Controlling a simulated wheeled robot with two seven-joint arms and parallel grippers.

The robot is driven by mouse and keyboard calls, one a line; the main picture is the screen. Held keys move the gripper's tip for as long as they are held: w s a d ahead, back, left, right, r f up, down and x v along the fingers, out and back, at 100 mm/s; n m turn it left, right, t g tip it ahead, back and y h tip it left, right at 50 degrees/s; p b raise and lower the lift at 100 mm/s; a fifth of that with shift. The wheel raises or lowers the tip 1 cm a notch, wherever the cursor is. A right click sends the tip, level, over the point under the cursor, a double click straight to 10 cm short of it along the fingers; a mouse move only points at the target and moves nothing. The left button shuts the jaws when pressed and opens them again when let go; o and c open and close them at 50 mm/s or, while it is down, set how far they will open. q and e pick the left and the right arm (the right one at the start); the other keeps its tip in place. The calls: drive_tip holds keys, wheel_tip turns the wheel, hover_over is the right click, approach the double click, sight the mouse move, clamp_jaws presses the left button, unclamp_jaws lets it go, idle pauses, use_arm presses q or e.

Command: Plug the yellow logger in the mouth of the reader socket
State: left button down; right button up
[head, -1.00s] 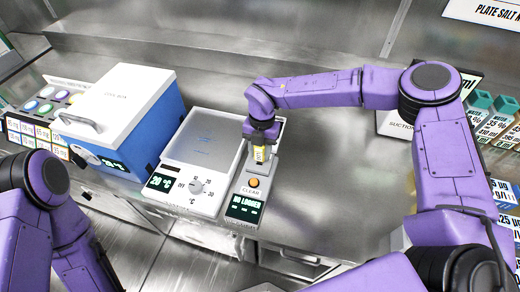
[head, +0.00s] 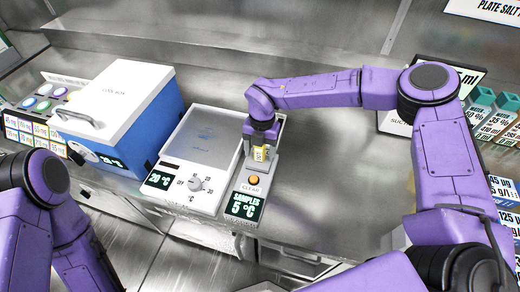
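The yellow logger (head: 260,153) stands upright at the reader (head: 248,191), below my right gripper (head: 259,142). Its lower end is at the reader's socket, whose mouth is hidden behind it. The reader's display (head: 244,206) reads "SAMPLES 5 °C". My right gripper is over the logger's top and appears closed around it; the fingertips are small and partly hidden. My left arm (head: 40,195) shows at the left edge, but its gripper is out of view.
A white plate with a dial and a 20 °C display (head: 195,186) stands just left of the reader. A blue and white cool box (head: 118,118) is further left. Bottle racks (head: 490,115) line the right side. The steel bench (head: 335,190) right of the reader is clear.

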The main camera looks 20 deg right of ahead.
wheel_tip(320, 180, up, 10)
drive_tip(key=w+b, duration=0.1)
drive_tip(key=b, duration=0.1)
drive_tip(key=shift+d+r, duration=0.25)
drive_tip(key=shift+d, duration=0.15)
drive_tip(key=shift+w, duration=0.1)
